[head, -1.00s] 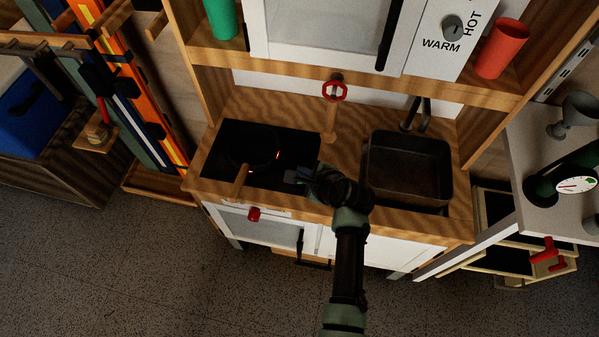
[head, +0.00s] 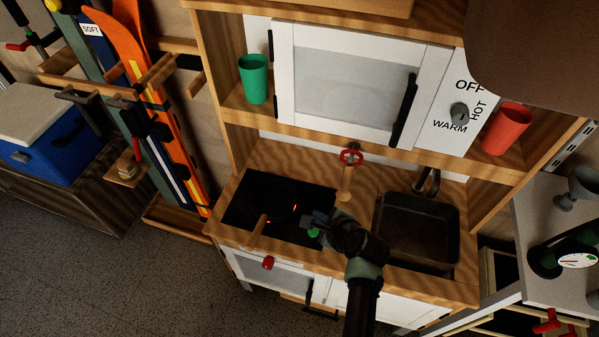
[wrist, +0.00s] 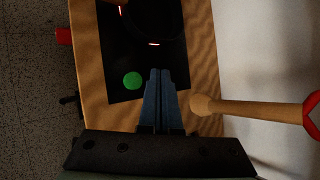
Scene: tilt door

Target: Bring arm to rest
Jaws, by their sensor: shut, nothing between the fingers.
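My gripper (head: 318,221) is in front of the play kitchen, above the wooden counter between the black cooktop and the sink. In the wrist view my gripper (wrist: 160,75) has its two blue-grey fingers together with nothing between them. The fingers point over the black cooktop (wrist: 120,85). A green round spot (wrist: 133,80) shows beside the fingers, and it also shows by the gripper in the head view (head: 313,232). The cabinet door (head: 345,85) with a black handle is upright and looks closed.
A dark pan (head: 270,197) with a wooden handle is on the cooktop. A wooden post with a red ring (head: 350,158) stands behind my gripper. The sink (head: 418,232) is to the right. Green (head: 254,78) and red (head: 507,129) cups stand on the shelf.

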